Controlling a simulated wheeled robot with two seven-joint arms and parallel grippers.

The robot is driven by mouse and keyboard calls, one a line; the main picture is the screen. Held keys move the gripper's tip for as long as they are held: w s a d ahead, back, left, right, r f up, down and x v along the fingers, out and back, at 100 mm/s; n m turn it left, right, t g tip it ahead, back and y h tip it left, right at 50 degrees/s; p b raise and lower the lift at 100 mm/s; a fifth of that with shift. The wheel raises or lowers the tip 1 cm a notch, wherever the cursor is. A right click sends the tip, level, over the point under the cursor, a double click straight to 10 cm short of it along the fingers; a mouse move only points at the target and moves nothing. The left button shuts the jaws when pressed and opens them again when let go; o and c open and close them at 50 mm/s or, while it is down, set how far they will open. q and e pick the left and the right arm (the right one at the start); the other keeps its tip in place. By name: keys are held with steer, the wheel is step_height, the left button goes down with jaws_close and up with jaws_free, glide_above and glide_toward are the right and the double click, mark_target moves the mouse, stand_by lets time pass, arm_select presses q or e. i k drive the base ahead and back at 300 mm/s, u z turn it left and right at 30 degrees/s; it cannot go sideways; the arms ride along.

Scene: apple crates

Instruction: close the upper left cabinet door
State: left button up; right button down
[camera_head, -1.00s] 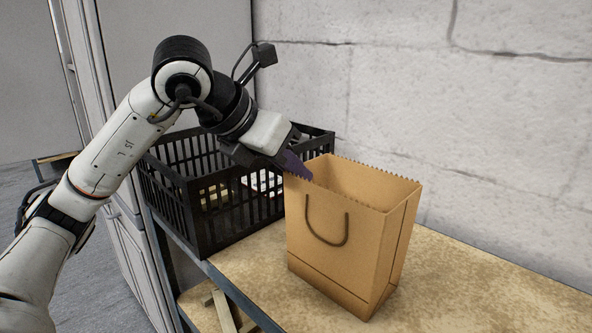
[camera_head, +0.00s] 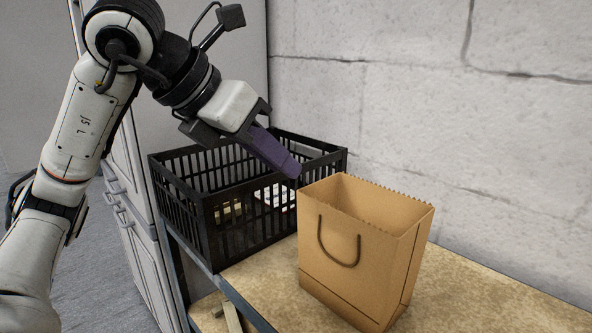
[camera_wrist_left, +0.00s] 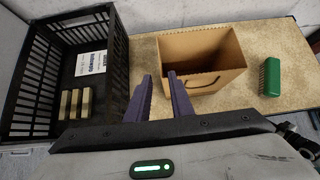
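A light grey cabinet (camera_head: 132,235) stands at the left in the head view, with handles (camera_head: 118,205) on its front. My left arm covers much of its upper part, and I cannot tell how its upper left door stands. My left gripper (camera_head: 290,170) is above the near right part of a black crate, close to the rim of a paper bag, not at the cabinet. In the left wrist view its two purple fingers (camera_wrist_left: 161,88) are apart with nothing between them. My right gripper is not in view.
The black crate (camera_head: 205,215) holds several small blocks and a white printed item. The brown paper bag (camera_head: 335,275) stands upright on the worktop (camera_head: 265,280).

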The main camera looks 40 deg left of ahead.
mark_target(39, 54)
steer(key=k, duration=0.5)
steer(key=u, duration=3.2)
steer(key=i, duration=6.95)
steer(key=z, duration=2.5)
